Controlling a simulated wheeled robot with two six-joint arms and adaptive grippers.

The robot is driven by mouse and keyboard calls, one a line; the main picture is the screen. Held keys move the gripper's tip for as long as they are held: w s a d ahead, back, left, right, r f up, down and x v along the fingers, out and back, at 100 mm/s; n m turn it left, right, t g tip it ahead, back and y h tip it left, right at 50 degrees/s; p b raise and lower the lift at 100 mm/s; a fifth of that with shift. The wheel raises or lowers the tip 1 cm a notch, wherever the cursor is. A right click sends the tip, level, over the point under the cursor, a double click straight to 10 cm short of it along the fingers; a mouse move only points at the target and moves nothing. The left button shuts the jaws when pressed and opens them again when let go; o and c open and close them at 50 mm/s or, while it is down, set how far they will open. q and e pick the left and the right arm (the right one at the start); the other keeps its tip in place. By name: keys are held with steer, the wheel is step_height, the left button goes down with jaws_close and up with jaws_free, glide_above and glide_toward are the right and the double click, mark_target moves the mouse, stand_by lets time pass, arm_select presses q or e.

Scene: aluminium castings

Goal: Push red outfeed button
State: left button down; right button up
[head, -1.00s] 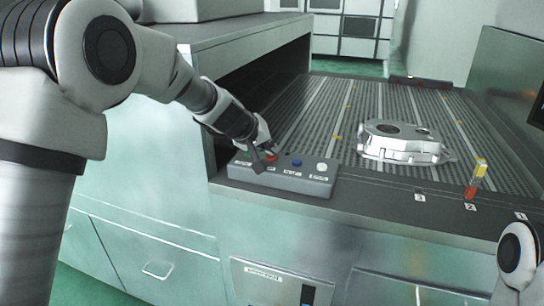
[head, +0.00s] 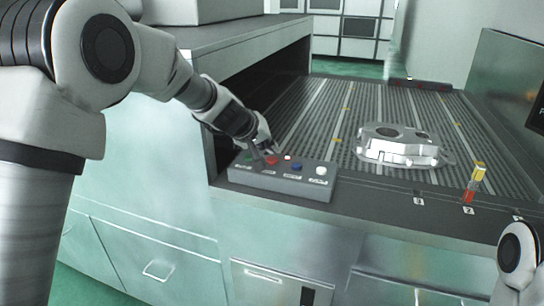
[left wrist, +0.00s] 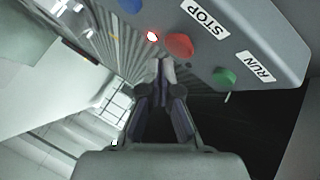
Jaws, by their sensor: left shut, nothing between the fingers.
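The grey button box (head: 240,176) sits on the front ledge of the conveyor. Its red button (head: 272,159) is near the left end, between a green button (head: 249,157) and a blue button (head: 297,166). In the left wrist view the red button (left wrist: 179,45) is by a STOP label and the green button (left wrist: 223,78) by a RUN label. My left gripper (head: 263,152) is shut and empty, its fingertips (left wrist: 164,68) close to the red button; contact cannot be told. A small lamp (left wrist: 152,36) beside the red button glows. My right gripper is out of view.
A silver casting (head: 400,146) lies on the ribbed conveyor (head: 318,110). A small yellow and red post (head: 473,183) stands on the front ledge to the right. A white button (head: 321,170) is at the box's right end.

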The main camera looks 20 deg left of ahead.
mark_target(270, 160)
arm_select(q)
step_height(270, 160, up, 5)
steer(key=p, duration=0.4)
stand_by(0.5)
steer(key=shift+f, duration=0.1)
